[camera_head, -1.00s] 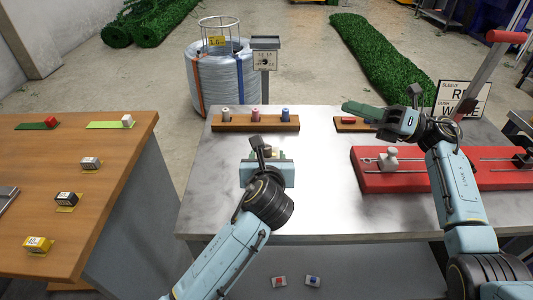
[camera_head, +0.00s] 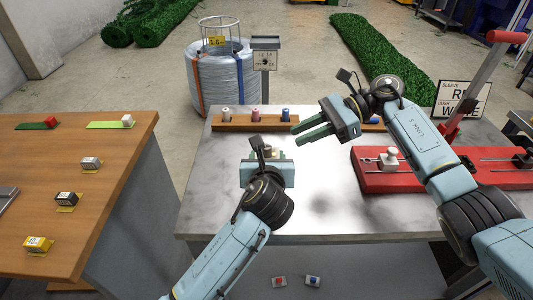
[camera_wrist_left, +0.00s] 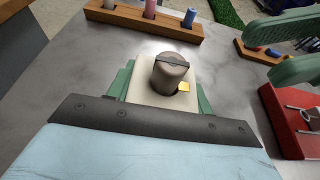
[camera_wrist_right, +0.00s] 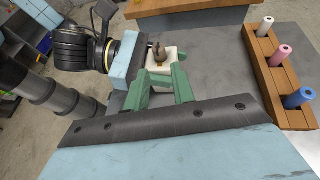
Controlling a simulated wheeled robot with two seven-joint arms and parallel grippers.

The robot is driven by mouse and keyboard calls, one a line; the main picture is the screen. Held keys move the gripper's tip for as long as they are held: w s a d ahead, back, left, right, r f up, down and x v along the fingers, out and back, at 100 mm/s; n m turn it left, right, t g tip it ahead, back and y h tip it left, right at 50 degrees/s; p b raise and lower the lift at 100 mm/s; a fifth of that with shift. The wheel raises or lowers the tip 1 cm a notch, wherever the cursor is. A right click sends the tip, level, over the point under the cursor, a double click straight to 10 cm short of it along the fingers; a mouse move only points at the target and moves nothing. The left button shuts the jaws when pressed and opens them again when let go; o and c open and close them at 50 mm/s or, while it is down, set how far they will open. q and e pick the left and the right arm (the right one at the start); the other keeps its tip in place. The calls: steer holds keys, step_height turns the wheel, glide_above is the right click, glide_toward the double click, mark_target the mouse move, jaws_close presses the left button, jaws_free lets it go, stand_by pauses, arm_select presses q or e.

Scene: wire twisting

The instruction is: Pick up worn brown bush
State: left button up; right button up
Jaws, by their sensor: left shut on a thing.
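The worn brown bush (camera_wrist_left: 172,72) is a grey-brown cylinder with a dark band across its top. It stands upright in a white block (camera_wrist_left: 140,92) with a small yellow patch. My left gripper (camera_head: 267,156) is shut on this block, green fingers on either side. The bush (camera_wrist_right: 158,54) and block (camera_wrist_right: 166,66) also show in the right wrist view, beyond my right fingers. My right gripper (camera_head: 296,135) is open and empty, its fingers pointing left towards the block, apart from the bush.
A wooden rack (camera_head: 240,125) with white, pink and blue spools stands at the table's back. A red fixture (camera_head: 420,180) with a lever lies at right. A wooden side table (camera_head: 110,190) with small blocks is at left. The metal tabletop's front middle is clear.

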mark_target(276, 153)
steer(key=x, duration=0.6)
steer(key=shift+s+a, duration=0.15)
steer(key=shift+a, duration=0.3)
jaws_close()
arm_select(q)
steer(key=o, duration=1.2)
arm_select(e)
step_height(276, 153, up, 10)
arm_select(q)
steer(key=shift+s, duration=0.1)
